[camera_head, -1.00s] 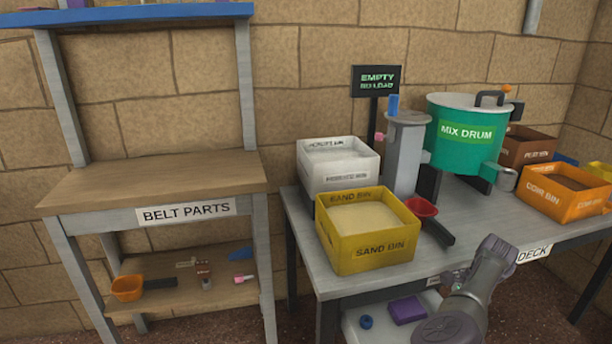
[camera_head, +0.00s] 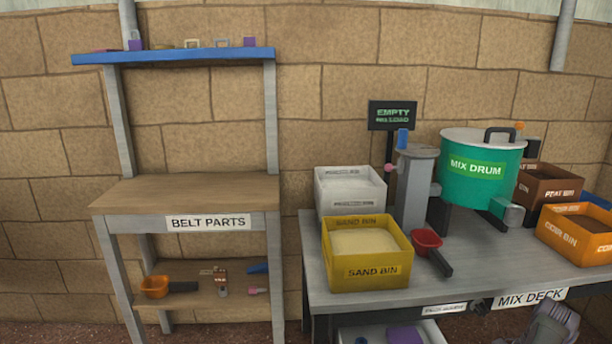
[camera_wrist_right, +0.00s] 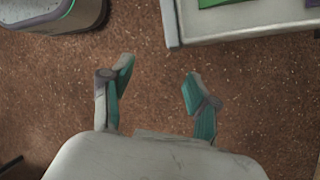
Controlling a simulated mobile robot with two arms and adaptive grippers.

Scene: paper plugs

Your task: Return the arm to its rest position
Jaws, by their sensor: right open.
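My right arm (camera_head: 553,328) shows at the lower right edge of the head view, low in front of the mix deck table (camera_head: 480,276). Its fingers cannot be made out there. In the right wrist view my right gripper (camera_wrist_right: 155,85) is open, with nothing between its two teal-padded fingers. It hangs over bare brown floor (camera_wrist_right: 145,50). A pale edge with a green patch (camera_wrist_right: 220,30) lies beyond the fingers at the upper right. My left gripper is not in view.
On the table stand the sand bin (camera_head: 365,272), a white bin (camera_head: 350,190), the green mix drum (camera_head: 480,185), a red scoop (camera_head: 427,240) and an orange coir bin (camera_head: 575,238). The belt parts bench (camera_head: 185,192) is at left. A dark rounded object (camera_wrist_right: 60,15) shows at upper left.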

